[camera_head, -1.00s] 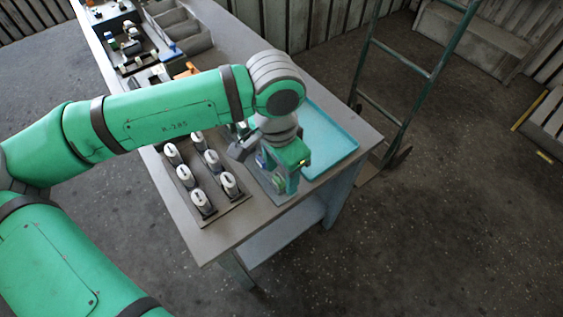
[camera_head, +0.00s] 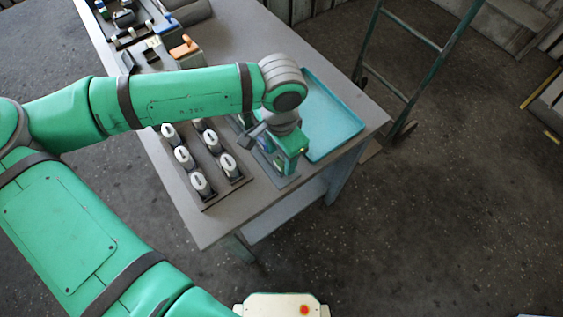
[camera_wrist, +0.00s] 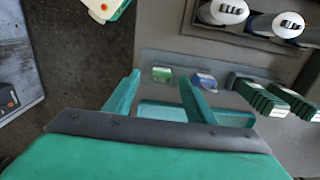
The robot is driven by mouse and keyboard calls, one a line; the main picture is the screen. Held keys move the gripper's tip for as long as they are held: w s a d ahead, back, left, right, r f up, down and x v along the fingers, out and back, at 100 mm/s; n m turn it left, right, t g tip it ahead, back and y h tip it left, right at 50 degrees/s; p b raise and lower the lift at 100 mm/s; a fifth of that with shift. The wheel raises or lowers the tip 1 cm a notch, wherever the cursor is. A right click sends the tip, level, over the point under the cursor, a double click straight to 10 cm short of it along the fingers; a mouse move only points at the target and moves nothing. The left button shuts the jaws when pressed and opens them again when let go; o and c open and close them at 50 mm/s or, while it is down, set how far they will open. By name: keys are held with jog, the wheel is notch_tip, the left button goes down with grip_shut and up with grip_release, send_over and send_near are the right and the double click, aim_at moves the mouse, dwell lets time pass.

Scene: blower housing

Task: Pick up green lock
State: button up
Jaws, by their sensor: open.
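A small green lock (camera_wrist: 162,75) lies on a grey plate in the wrist view, just beyond and between my fingertips. My gripper (camera_wrist: 160,80) is open, with one green finger on each side and nothing visibly held. A blue lock (camera_wrist: 204,80) lies just right of the green one, near the right fingertip. In the head view my gripper (camera_head: 287,168) is over the grey plate near the table's front edge. It hides the green lock there, and I cannot tell its exact height above the plate.
Dark green ribbed pieces (camera_wrist: 261,97) sit right of the locks. A holder with several white-topped cylinders (camera_head: 201,158) stands left of my gripper. A teal tray (camera_head: 333,118) lies to its right. An orange-topped part (camera_head: 184,46) is farther back. A ladder-like cart (camera_head: 413,75) stands beyond the table.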

aim_at(281, 157)
jog(key=shift+w+f, duration=0.1)
jog(key=shift+f, duration=1.4)
jog(key=c, duration=0.9)
jog(key=shift+c, duration=0.2)
jog(key=shift+r, duration=0.2)
